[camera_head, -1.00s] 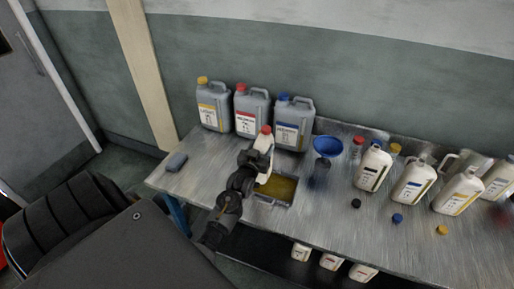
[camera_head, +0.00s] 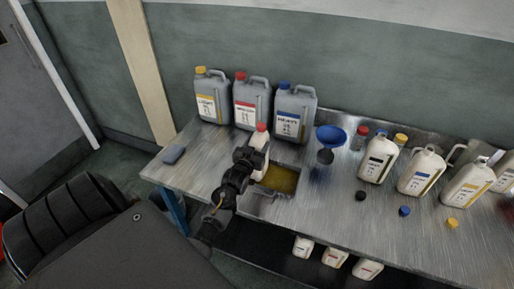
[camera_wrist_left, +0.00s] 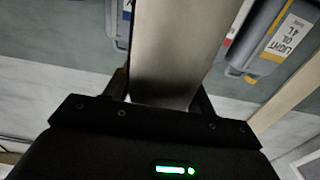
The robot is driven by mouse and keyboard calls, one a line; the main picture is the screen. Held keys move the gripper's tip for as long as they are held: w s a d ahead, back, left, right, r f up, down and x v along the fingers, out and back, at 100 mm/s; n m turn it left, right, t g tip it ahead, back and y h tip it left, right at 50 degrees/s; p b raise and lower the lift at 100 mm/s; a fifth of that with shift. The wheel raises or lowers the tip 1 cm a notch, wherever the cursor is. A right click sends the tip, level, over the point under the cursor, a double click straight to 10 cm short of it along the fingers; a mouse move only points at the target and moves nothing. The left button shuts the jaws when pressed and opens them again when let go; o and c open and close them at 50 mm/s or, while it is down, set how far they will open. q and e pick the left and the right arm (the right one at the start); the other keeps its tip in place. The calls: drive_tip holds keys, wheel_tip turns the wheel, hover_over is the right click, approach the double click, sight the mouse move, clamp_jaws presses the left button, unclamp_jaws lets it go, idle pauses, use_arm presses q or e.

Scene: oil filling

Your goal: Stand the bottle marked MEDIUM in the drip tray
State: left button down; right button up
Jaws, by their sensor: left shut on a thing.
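My left gripper (camera_head: 246,157) is shut on a white bottle (camera_head: 261,140) with a red cap. The bottle looks roughly upright behind the dark gripper, which hides its lower part and label. In the left wrist view the held bottle (camera_wrist_left: 170,50) is a plain pale body between the fingers. The drip tray (camera_head: 268,203) appears as a metal-edged recess with a yellowish bottom in the tabletop. The held bottle is at its back left edge; I cannot tell whether it touches anything. The word MEDIUM is not readable on it. My right gripper is not in view.
Three grey canisters with yellow (camera_head: 212,97), red (camera_head: 252,101) and blue (camera_head: 294,113) caps stand behind. A blue funnel (camera_head: 331,138) is right of the tray. Several white bottles (camera_head: 421,171) and loose caps (camera_head: 404,211) fill the right side. A small grey block (camera_head: 174,154) lies at left.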

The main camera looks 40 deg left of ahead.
use_arm(q)
drive_tip(key=shift+r, duration=0.25)
drive_tip(key=shift+f, duration=0.1)
drive_tip(key=c, duration=0.9)
unclamp_jaws()
drive_tip(key=shift+f, duration=0.25)
drive_tip(key=o, duration=0.4)
drive_tip(key=shift+s+r, duration=0.1)
drive_tip(key=shift+d+r, duration=0.1)
drive_tip(key=shift+b+v, duration=1.4)
drive_tip(key=shift+v, duration=4.6)
